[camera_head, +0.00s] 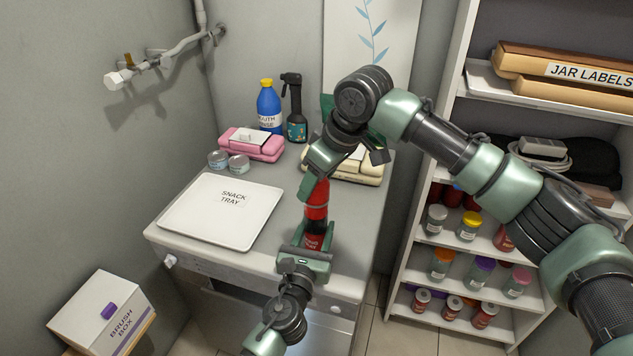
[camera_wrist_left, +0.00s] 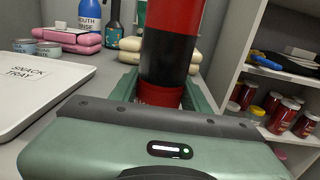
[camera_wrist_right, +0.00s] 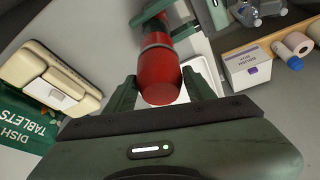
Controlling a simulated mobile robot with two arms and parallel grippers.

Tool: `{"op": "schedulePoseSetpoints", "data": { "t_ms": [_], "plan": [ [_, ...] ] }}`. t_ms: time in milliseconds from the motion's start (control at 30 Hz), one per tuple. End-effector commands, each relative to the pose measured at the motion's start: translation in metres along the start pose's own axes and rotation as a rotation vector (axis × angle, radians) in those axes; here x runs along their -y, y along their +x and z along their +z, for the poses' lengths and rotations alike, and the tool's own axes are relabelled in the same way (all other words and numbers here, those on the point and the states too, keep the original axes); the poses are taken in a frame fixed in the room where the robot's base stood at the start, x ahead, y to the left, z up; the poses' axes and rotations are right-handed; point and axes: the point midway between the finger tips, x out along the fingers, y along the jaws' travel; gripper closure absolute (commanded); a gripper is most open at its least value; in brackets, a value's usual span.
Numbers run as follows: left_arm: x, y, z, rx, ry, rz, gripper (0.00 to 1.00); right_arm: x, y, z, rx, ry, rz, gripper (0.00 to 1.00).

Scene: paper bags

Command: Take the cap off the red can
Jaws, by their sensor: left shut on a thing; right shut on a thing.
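The red can (camera_head: 312,241) stands upright near the front edge of the white cabinet top, with a dark band around its middle. My left gripper (camera_head: 314,246) comes from the front and is shut around its lower part, also seen in the left wrist view (camera_wrist_left: 160,95). The red cap (camera_head: 317,197) is at the top. My right gripper (camera_head: 317,188) reaches down from above and is shut on the cap, whose rounded end shows in the right wrist view (camera_wrist_right: 160,80). The cap lines up with the can; I cannot tell whether it is loosened.
A white snack tray (camera_head: 197,213) lies left of the can. Two small tins (camera_head: 238,164), a pink pack (camera_head: 252,147), a blue bottle (camera_head: 268,105), a dark spray bottle (camera_head: 295,112) and a cream pack (camera_head: 358,171) stand behind. A jar shelf (camera_head: 452,243) is at right.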

Motion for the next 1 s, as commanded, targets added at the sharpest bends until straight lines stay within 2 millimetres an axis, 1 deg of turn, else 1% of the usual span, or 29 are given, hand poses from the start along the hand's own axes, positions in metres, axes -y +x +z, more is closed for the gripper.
{"op": "schedulePoseSetpoints", "data": {
  "t_ms": [500, 867, 1000],
  "plan": [
    [0.000, 0.000, 0.000, -0.001, 0.001, 0.001, 1.00, 0.000, -0.017, -0.007, -0.001, 0.000, 0.001, 0.95],
    [0.000, 0.000, 0.000, -0.001, 0.001, 0.001, 1.00, 0.000, -0.018, -0.008, 0.000, 0.000, 0.000, 0.95],
    [0.000, 0.000, 0.000, -0.001, 0.001, 0.001, 1.00, 0.000, -0.027, -0.011, -0.001, 0.000, 0.001, 0.95]
  ]
}}
